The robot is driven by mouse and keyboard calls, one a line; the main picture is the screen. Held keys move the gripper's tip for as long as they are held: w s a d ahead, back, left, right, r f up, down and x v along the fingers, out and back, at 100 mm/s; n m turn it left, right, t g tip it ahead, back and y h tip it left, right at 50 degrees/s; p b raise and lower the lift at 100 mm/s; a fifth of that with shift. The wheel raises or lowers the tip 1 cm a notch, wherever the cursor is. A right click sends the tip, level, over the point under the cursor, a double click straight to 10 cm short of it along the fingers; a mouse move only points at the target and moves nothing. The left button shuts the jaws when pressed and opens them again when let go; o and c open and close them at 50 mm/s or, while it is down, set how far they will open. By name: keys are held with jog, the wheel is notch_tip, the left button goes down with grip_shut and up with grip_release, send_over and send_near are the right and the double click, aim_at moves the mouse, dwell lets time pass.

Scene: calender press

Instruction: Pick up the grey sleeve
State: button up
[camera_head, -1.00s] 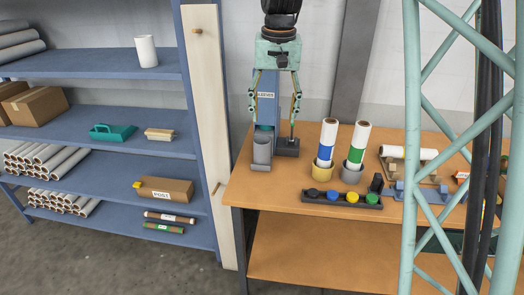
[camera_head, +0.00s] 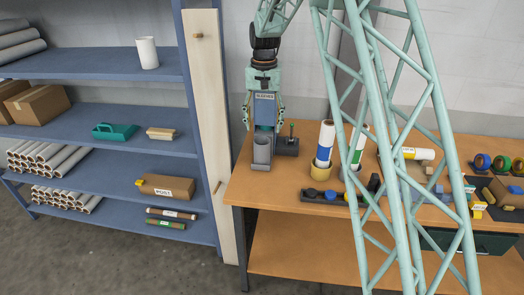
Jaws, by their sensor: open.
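My gripper (camera_head: 264,121) points down above and behind the sleeve, as seen here. Its two fingers are spread, one on each side of the dispenser in the picture, with nothing between them that I can see is held. The exact depth between fingers and sleeve is hard to tell.
A dark tray (camera_head: 325,198) of coloured caps lies in front. My lattice arm hides the bench middle. Blue shelves (camera_head: 110,187) with a pale upright stand left.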

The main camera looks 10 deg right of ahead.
aim_at(262, 156)
jog(key=w+f, duration=0.1)
jog(key=f, duration=0.1)
jog(key=w+f+p, duration=0.1)
jog(key=w+f, duration=0.1)
jog(key=shift+w+f, duration=0.25)
jog(key=shift+f, duration=0.05)
jog(key=shift+f, duration=4.3)
jog(key=shift+s+f+b, duration=0.1)
jog(key=shift+f+b, duration=0.25)
jog(key=shift+f, duration=2.25)
jog(key=shift+c, duration=0.2)
jog(key=c, duration=0.8)
